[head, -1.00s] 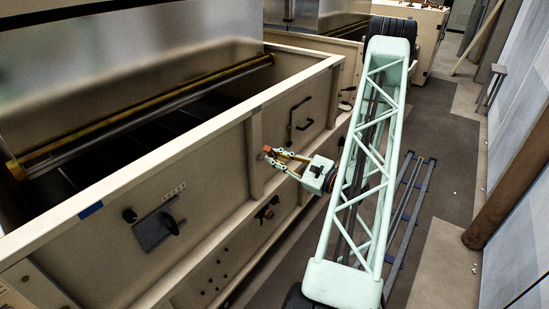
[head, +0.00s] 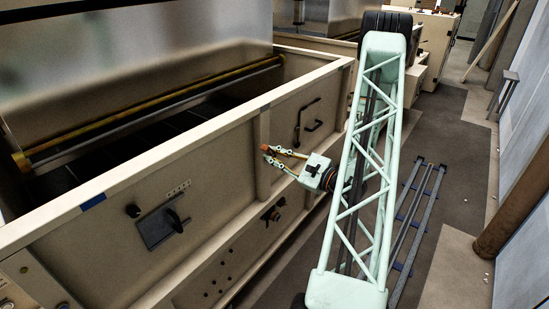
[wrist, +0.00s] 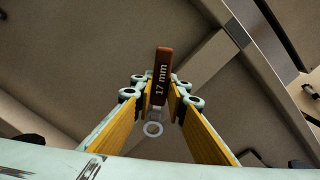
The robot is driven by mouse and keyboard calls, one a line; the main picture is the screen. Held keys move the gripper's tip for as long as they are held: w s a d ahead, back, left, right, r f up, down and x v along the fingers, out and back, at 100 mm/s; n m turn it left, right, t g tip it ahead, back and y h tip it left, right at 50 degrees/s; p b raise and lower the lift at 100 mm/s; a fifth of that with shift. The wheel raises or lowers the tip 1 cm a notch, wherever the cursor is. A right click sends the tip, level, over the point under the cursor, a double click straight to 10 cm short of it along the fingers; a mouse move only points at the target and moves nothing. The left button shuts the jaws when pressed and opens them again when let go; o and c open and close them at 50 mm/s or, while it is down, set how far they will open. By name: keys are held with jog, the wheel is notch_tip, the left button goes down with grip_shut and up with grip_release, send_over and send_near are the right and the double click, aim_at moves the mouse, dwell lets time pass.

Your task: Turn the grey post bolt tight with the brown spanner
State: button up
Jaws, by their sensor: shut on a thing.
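The brown spanner (wrist: 162,75), marked "17 mm", is held between the fingers of my gripper (wrist: 160,98) in the wrist view. Its brown handle points up the picture and its pale ring end (wrist: 153,129) hangs towards the camera. In the head view my gripper (head: 275,155) is shut on it, and the brown handle (head: 265,147) shows small at the fingertips, in front of the hopper wall's upright post (head: 263,173). I cannot tell whether it touches the wall. I cannot make out the grey post bolt in either view.
The cream hopper wall (head: 215,157) runs along the left, with a dark latch plate (head: 160,229), a dark knob (head: 272,214) and a looped handle (head: 306,121) standing out from it. A grey rail frame (head: 420,215) lies on the floor to the right.

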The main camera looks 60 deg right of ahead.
jog(key=a+f+n+b, duration=0.1)
jog(key=n+b, duration=0.1)
jog(key=b, duration=0.2)
jog(key=a+f+n+b, duration=0.1)
jog(key=f+n+b, duration=0.1)
jog(key=b, duration=0.3)
jog(key=shift+a+n, duration=0.3)
jog(key=shift+b, duration=0.35)
notch_tip(320, 180, down, 7)
jog(key=a+n+b, duration=0.1)
jog(key=n+b, duration=0.1)
jog(key=n, duration=0.7)
jog(key=shift+w+r, duration=0.15)
jog(key=shift+w, duration=0.3)
dwell(0.4)
jog(key=shift+w, duration=1.05)
dwell(2.2)
jog(key=shift+a+r, duration=0.1)
